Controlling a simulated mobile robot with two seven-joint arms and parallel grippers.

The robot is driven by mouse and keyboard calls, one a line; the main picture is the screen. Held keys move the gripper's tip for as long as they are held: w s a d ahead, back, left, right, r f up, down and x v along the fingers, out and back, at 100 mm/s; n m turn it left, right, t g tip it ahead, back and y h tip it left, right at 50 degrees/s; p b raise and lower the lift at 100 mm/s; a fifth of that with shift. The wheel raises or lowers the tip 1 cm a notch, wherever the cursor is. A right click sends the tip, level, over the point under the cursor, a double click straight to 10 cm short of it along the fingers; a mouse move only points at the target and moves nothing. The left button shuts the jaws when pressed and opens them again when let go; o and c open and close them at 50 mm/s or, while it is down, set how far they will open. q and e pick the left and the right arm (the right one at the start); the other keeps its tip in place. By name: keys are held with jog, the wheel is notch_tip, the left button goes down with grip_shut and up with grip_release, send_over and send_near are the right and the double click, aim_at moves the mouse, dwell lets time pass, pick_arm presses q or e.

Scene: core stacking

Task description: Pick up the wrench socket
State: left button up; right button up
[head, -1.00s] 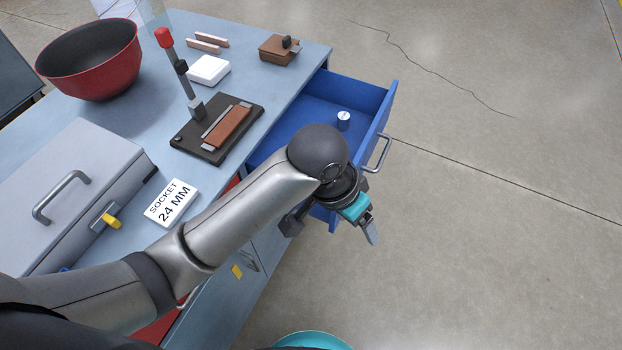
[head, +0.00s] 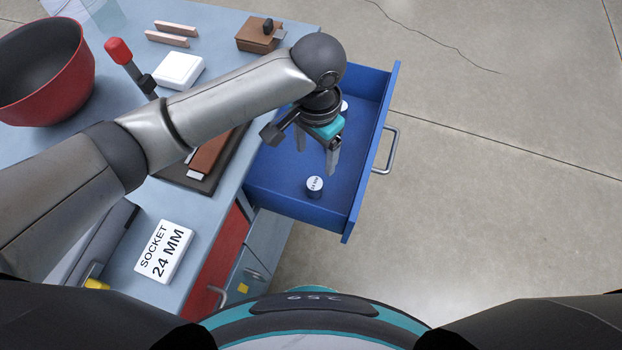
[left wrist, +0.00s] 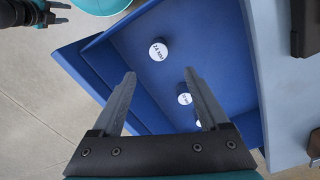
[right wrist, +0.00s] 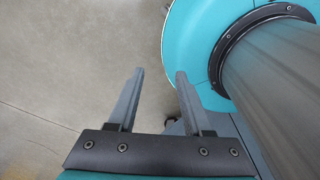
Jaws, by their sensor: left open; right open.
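The socket marked 24 MM (head: 314,188) stands in the open blue drawer (head: 275,200), near its front end. Another socket (head: 344,107) shows partly behind my left wrist. The left wrist view shows a second socket (left wrist: 185,99) between the fingertips and a third (left wrist: 199,123) partly hidden by a finger. My right gripper (right wrist: 159,74) is open and empty over the floor.
A white sign (head: 163,250) on the bench reads SOCKET 24 MM. A red bowl (head: 50,90), white box (head: 178,69) and brown block (head: 258,36) stand on the bench. Floor to the right is clear.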

pick_arm(q)
jog(key=b, duration=0.1)
send_over(315, 183)
notch_tip(315, 183, down, 4)
jog(key=shift+f, duration=0.15)
notch_tip(315, 183, down, 2)
jog(key=shift+f+b, duration=0.15)
jog(key=shift+b, duration=0.25)
jog(key=shift+f, duration=0.65)
notch_tip(315, 183, down, 4)
jog(key=shift+f+b, duration=0.2)
jog(key=shift+b, duration=1)
pick_arm(e)
jog(key=f, duration=0.2)
jog(key=d+f, duration=0.1)
jog(key=f, duration=0.1)
jog(key=shift+f, duration=0.25)
pick_arm(q)
jog(key=shift+c, duration=0.4)
